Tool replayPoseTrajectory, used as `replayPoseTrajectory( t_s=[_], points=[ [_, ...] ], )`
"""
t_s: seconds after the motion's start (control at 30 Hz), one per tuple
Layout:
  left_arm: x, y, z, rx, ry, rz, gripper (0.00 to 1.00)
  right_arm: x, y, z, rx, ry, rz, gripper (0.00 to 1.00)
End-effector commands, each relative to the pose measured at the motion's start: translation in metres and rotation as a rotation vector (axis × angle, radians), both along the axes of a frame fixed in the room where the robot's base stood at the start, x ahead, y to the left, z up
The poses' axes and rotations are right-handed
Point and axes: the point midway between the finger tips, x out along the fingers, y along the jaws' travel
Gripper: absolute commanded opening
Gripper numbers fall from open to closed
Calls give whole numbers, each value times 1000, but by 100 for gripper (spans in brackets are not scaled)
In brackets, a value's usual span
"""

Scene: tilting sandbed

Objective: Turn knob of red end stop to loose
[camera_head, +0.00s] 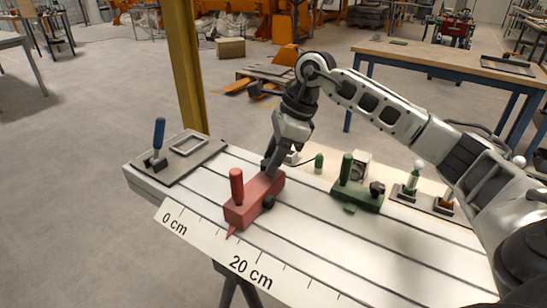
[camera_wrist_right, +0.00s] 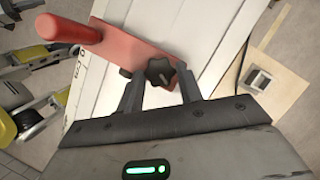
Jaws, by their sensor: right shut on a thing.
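The red end stop (camera_head: 250,200) sits on the white slatted bed, with an upright red handle (camera_head: 237,186) and a pointer at the ruler. A black part (camera_head: 268,201) shows on its near right side. My right gripper (camera_head: 270,168) reaches down to the far end of the stop. In the right wrist view, its two fingers (camera_wrist_right: 160,88) stand on either side of a black star-shaped knob (camera_wrist_right: 160,72) at the edge of the red stop (camera_wrist_right: 135,45), and they are shut on it. The knob's turn angle cannot be told. My left gripper is not in view.
A green stop (camera_head: 358,196) with a black knob stands to the right on the bed. A grey plate with a blue-handled clamp (camera_head: 158,140) is at the left end. The ruler strip (camera_head: 215,246) runs along the front edge. A yellow post (camera_head: 186,70) rises behind.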

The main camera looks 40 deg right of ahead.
Motion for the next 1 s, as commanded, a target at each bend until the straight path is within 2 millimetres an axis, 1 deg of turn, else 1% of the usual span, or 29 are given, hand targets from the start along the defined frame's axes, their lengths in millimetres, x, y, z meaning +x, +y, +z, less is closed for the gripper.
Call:
replayPoseTrajectory(
  t_s=[0.2,0.5,0.7,1.0],
  points=[
    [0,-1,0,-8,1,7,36,3,-1,2,1,-5,192,13],
    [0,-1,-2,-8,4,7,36,5,-2,2,-1,-5,398,13],
    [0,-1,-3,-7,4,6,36,5,-2,2,-2,-5,477,13],
    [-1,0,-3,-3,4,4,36,6,-2,2,-2,-6,517,13]
  ],
)
